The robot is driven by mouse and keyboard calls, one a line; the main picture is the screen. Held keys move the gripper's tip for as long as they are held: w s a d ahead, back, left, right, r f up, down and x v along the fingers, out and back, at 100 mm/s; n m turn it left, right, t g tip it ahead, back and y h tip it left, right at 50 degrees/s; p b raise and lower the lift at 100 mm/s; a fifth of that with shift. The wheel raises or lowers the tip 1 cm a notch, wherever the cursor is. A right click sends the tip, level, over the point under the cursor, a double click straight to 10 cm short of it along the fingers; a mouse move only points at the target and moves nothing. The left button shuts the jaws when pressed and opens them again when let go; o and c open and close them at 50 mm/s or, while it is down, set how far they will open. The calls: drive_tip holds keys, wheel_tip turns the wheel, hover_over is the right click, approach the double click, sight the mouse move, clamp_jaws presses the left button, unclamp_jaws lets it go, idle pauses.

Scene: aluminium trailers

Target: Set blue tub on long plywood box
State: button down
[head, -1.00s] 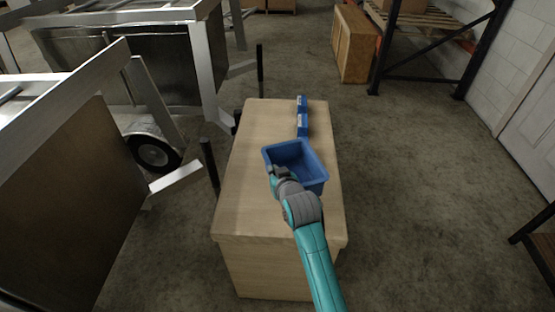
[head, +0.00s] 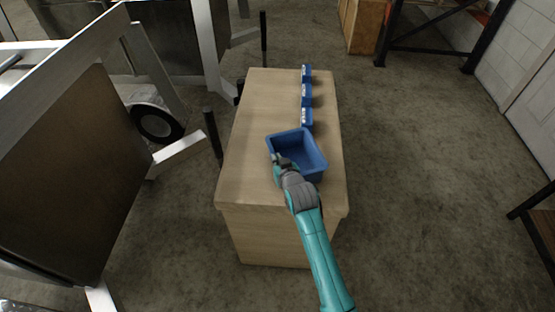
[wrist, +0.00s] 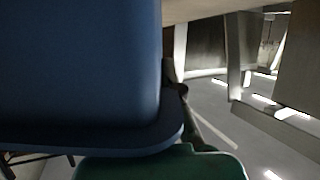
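The blue tub (head: 312,160) is an open, empty-looking bin. In the head view it appears over the near right part of the long plywood box (head: 255,135). My gripper (head: 281,162) is shut on the tub's near-left rim, with my teal arm coming from below. Whether the tub's base touches the box top or hangs just above it cannot be told. In the wrist view the tub's blue wall (wrist: 80,70) fills the left side, and the fingertips are hidden.
Three small blue bins (head: 306,116) stand in a row along the box's right edge, beyond the tub. Aluminium trailers (head: 60,170) stand on the left. A dark shelving rack (head: 425,50) and a brown wooden crate (head: 359,25) are at the back right. The box top's left half is clear.

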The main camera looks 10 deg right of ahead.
drive_tip(key=shift+f, duration=0.1)
drive_tip(key=c, duration=1.3)
unclamp_jaws()
drive_tip(key=v, duration=1.2)
